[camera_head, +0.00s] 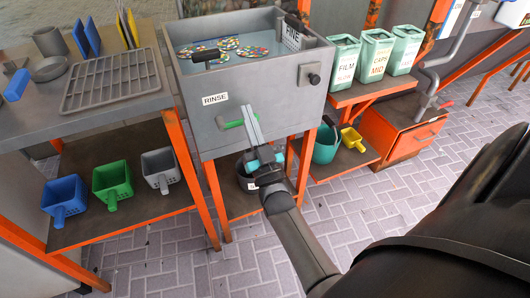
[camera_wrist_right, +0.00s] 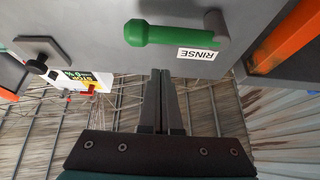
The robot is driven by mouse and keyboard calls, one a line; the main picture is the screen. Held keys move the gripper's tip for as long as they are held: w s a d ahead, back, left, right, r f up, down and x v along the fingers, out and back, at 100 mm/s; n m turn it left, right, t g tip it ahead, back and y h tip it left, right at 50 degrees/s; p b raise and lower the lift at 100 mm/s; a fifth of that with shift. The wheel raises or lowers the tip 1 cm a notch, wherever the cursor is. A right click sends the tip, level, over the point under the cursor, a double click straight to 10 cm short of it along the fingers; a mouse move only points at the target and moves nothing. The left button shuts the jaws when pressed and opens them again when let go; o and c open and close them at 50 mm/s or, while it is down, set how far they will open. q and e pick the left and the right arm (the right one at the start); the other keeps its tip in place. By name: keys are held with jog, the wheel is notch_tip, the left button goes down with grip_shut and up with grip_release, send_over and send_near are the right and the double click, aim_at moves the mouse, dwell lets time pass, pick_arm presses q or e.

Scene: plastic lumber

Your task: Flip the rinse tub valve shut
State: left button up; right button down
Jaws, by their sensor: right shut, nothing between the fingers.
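The grey rinse tub (camera_head: 262,108) has a RINSE label (camera_head: 215,99) on its front wall and water with coloured flakes inside. Its valve has a green handle (camera_head: 232,124) below the label, lying about level along the front wall. In the right wrist view the handle (camera_wrist_right: 165,34) shows upside down, with its grey pivot at the right. My right gripper (camera_head: 249,113) is shut and empty in front of the tub, near the handle's free end. In the wrist view its fingertips (camera_wrist_right: 161,74) appear just off the handle; contact cannot be told. My left gripper is not in view.
A dark bucket (camera_head: 247,178) stands under the tub. A bench with a grey rack (camera_head: 112,80) is at left, with blue, green and grey scoops on its lower shelf. Labelled bins (camera_head: 374,55) and a teal bucket (camera_head: 326,145) are at right. The floor in front is clear.

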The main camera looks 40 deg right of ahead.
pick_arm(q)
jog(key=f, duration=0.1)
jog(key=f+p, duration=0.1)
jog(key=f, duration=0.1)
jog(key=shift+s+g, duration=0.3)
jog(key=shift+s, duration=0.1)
pick_arm(e)
jog(key=v, duration=1)
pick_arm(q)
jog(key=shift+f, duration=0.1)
pick_arm(e)
jog(key=shift+r, duration=0.1)
